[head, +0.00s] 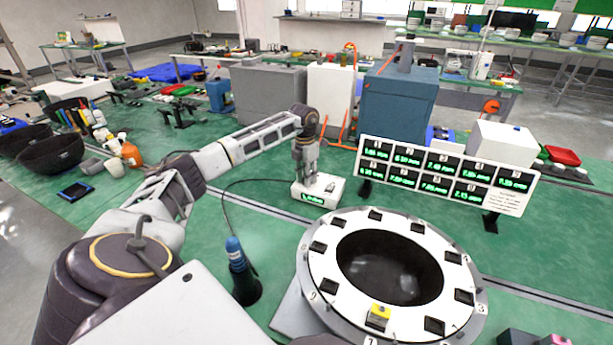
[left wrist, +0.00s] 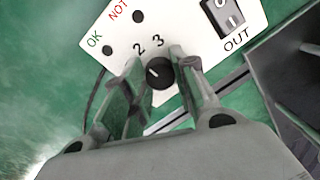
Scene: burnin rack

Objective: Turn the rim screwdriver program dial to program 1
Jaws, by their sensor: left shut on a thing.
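The program dial (left wrist: 160,73) is a black round knob with a white mark, on a white control box (head: 318,192). In the left wrist view the numbers 2 and 3 show beside the dial; no 1 is visible, and a finger covers part of the face. The mark slants up and left; I cannot tell exactly which number it meets. My left gripper (head: 306,176) points down at the box, its two fingers shut on the dial from both sides. The blue screwdriver (head: 236,254) stands upright in a black holder. My right gripper is not in view.
The white ring fixture (head: 316,290) with dark sockets stands right of the screwdriver. A numbered display panel (head: 448,176) is behind it. A dark cable runs from the box to the screwdriver. Grey and blue cabinets (head: 268,95) stand behind the box. Green mat left of the box is clear.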

